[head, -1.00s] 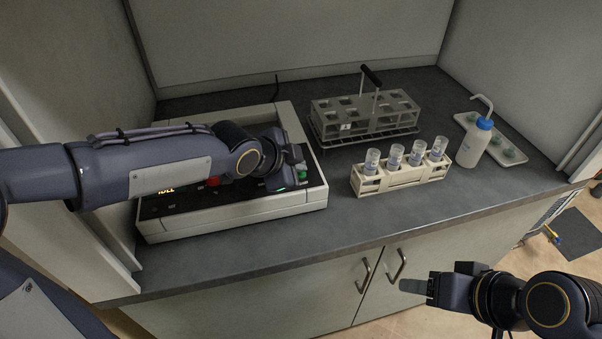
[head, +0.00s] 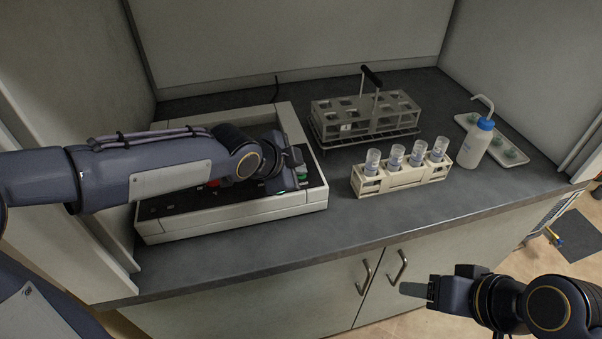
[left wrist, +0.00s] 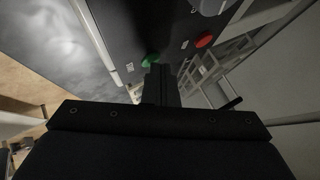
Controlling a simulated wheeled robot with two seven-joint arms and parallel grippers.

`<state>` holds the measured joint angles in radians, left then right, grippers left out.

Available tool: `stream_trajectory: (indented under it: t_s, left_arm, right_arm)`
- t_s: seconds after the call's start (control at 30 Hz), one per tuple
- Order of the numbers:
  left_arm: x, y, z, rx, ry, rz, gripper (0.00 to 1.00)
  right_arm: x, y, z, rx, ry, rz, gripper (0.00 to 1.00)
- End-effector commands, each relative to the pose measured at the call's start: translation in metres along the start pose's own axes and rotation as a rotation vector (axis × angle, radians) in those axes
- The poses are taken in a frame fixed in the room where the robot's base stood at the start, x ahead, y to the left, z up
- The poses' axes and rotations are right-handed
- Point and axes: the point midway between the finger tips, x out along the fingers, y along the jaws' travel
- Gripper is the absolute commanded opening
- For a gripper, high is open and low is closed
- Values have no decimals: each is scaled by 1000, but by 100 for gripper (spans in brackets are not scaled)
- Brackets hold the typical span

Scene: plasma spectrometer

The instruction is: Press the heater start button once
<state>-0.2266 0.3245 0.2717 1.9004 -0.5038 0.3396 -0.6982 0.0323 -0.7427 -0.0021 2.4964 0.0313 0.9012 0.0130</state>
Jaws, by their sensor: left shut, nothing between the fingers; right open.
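The heater unit (head: 235,208) is a low, pale box with a dark top panel on the left of the bench. Its green button (head: 302,174) is at the panel's right end and also shows in the left wrist view (left wrist: 150,60). A red button (head: 213,183) is further left, partly behind my left arm; it also shows in the left wrist view (left wrist: 204,39). My left gripper (head: 294,157) is shut and empty, its tips close to the green button; I cannot tell whether they touch. My right gripper (head: 416,290) is open and empty in front of the bench.
A white rack (head: 400,180) with several capped tubes stands right of the unit. Behind it is a grey carrier (head: 367,112) with a black handle. A wash bottle (head: 474,146) and a tray (head: 515,158) are at the right. The front bench strip is clear.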

Motion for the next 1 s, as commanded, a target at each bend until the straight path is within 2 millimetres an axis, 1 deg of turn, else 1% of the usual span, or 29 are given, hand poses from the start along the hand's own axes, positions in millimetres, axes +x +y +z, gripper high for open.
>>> stream_trajectory:
  t_s: [0.17,0.47,0.83,1.0]
  left_arm:
    - [-1,0,0,0,-2,2,0]
    - [-11,-8,-7,0,-1,1,0]
    - [-12,-8,-8,0,-1,1,0]
    - [-20,-14,-14,-1,-1,1,0]
  right_arm:
    - [-1,0,0,0,0,0,55]
    - [-10,-5,-5,0,0,0,55]
    - [-11,-5,-5,0,0,0,55]
    - [-19,-9,-10,0,0,0,55]
